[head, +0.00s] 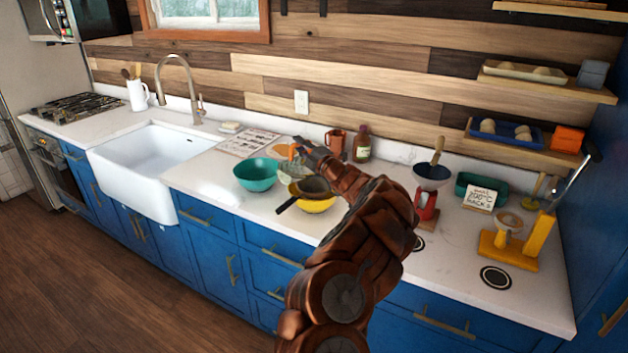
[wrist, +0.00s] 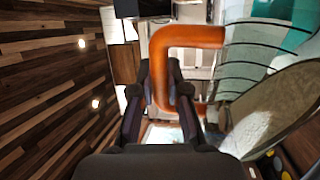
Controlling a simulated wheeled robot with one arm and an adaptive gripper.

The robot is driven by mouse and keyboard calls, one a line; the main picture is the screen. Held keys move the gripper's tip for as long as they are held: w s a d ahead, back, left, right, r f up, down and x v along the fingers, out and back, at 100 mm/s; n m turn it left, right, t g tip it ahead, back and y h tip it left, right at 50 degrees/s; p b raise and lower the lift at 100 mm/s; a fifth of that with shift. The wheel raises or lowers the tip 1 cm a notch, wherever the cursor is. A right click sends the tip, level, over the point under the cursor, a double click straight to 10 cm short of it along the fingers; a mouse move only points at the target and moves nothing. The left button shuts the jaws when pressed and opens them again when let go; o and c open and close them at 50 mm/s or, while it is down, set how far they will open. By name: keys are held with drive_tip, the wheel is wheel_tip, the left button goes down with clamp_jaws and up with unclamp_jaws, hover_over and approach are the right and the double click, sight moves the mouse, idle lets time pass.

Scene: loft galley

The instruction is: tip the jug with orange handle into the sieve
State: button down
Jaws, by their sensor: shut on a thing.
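My gripper (head: 308,150) is shut on the orange handle (wrist: 188,36) of the clear jug (wrist: 245,70). The wrist view shows the handle between my two fingers (wrist: 160,85) and dark marking lines on the jug's wall. In the head view the jug (head: 291,172) is held above the counter, partly hidden by my gripper and arm. The dark sieve (head: 314,186) lies over a yellow bowl (head: 318,206), just in front of and below the jug. Its mesh (wrist: 262,122) appears close beside the jug in the wrist view. I cannot tell what the jug holds.
A teal bowl (head: 257,175) stands just left of the sieve. A brown mug (head: 335,142) and a bottle (head: 362,144) stand behind. A red scale with a bowl (head: 427,200), a sign (head: 481,197) and a yellow stand (head: 510,248) are to the right. The white sink (head: 152,165) is left.

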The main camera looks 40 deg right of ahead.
drive_tip(key=shift+d+r+m+h+p, duration=0.15)
drive_tip(key=shift+d+m+p, duration=0.25)
drive_tip(key=shift+d+m, duration=0.25)
drive_tip(key=shift+d+r+m+h+p, duration=0.15)
drive_tip(key=shift+d+m+p, duration=0.2)
drive_tip(key=shift+d+m, duration=0.3)
idle(0.9)
drive_tip(key=shift+d+m+h, duration=0.3)
drive_tip(key=shift+d+m, duration=1.2)
drive_tip(key=shift+d, duration=0.05)
idle(0.6)
drive_tip(key=shift+a+f+n+y+b, duration=0.15)
drive_tip(key=shift+a+n+y+b, duration=0.1)
drive_tip(key=shift+a+n, duration=1)
drive_tip(key=shift+a+f+n+y+b, duration=0.1)
drive_tip(key=shift+a+n+y+b, duration=0.15)
drive_tip(key=shift+a+n, duration=0.95)
